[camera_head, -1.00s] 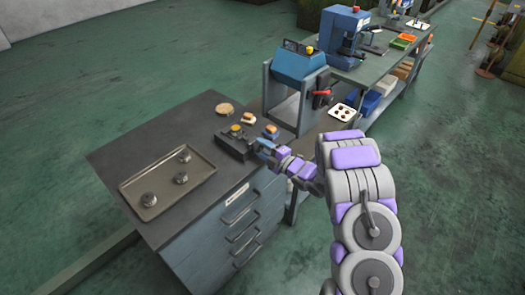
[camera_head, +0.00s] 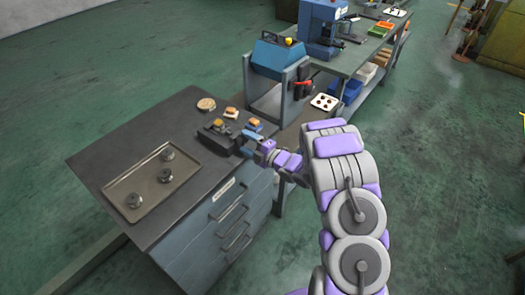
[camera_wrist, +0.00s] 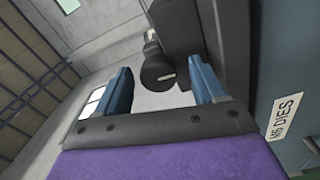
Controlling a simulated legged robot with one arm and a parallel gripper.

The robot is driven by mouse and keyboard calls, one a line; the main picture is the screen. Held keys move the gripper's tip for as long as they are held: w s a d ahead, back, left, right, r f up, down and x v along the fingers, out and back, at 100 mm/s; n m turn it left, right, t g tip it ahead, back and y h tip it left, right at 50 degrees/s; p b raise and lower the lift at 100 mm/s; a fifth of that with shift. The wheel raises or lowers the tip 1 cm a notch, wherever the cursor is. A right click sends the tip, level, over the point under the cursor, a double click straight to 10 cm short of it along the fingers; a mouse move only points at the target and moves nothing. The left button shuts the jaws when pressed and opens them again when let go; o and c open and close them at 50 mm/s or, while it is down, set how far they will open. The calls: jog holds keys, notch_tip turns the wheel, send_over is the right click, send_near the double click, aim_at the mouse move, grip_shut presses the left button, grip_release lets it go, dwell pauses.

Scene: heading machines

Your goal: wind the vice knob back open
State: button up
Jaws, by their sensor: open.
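The dark vice (camera_head: 217,138) sits on the bench top near its right edge, with a small yellow part (camera_head: 218,122) on top. In the wrist view the vice's round dark knob (camera_wrist: 158,77) has a pale mark on its face and points toward me. My gripper (camera_wrist: 161,84) is open, with one blue finger on each side of the knob. A gap shows between the knob and each finger in that view; how deep the knob sits between them I cannot tell. In the head view my gripper (camera_head: 248,149) is small at the vice's right end, and the knob is hidden.
A metal tray (camera_head: 148,197) with several round parts lies on the bench's left. Small blocks (camera_head: 231,112) and a round disc (camera_head: 206,104) lie behind the vice. A blue machine (camera_head: 278,55) stands beyond. Drawers (camera_head: 225,215) with handles face the front.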

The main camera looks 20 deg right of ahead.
jog(key=p+v, duration=0.1)
jog(key=v, duration=1.6)
jog(key=shift+p, duration=0.3)
jog(key=shift+w, duration=0.2)
